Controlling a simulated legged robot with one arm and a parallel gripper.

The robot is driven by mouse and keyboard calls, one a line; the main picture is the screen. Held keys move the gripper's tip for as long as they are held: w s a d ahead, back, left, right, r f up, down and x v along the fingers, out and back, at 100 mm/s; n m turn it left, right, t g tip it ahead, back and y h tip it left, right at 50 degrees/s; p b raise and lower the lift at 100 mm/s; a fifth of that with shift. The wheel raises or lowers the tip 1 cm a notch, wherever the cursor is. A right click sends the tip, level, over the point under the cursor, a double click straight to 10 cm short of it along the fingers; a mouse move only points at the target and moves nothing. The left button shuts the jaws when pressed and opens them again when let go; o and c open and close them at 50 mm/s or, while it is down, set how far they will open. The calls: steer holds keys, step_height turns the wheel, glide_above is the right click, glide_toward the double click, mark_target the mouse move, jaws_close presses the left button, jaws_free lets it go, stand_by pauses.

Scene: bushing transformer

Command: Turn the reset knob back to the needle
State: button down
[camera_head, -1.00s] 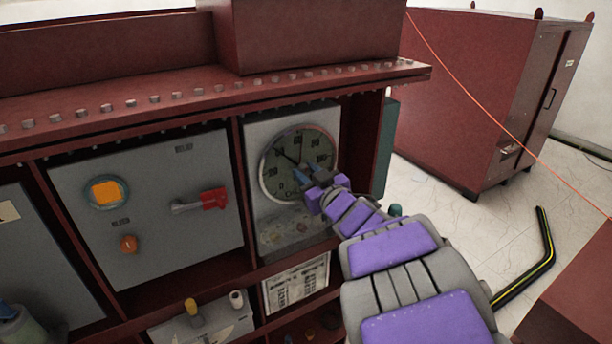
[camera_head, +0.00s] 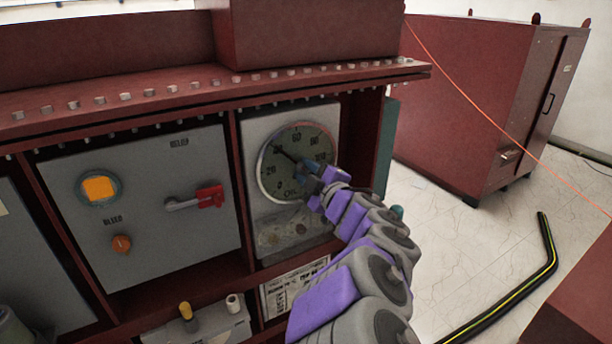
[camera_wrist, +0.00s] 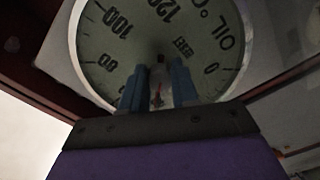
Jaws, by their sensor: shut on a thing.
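The round oil gauge (camera_head: 277,173) sits on a grey panel in the red frame. Its dark needle (camera_head: 287,156) points to the upper left in the head view. My gripper (camera_head: 314,171) is at the right of the dial's centre, its blue fingers in front of the face. In the wrist view the gauge face (camera_wrist: 120,50) fills the top, with large numbers and "OIL". There the two blue fingers (camera_wrist: 160,88) are shut on the small reset knob at the dial's centre, which they mostly hide. A small red piece (camera_wrist: 157,95) shows between them.
A red bolted ledge (camera_head: 200,88) overhangs the gauge. A red cabinet (camera_head: 480,90) stands at right, with floor between.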

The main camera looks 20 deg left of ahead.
steer(key=shift+f+n, duration=0.25)
steer(key=shift+n, duration=0.35)
steer(key=c, duration=1.3)
jaws_free()
steer(key=o, duration=0.5)
steer(key=shift+s+r, duration=0.1)
steer(key=shift+r, duration=0.05)
steer(key=shift+c, duration=0.2)
steer(key=shift+s, duration=0.1)
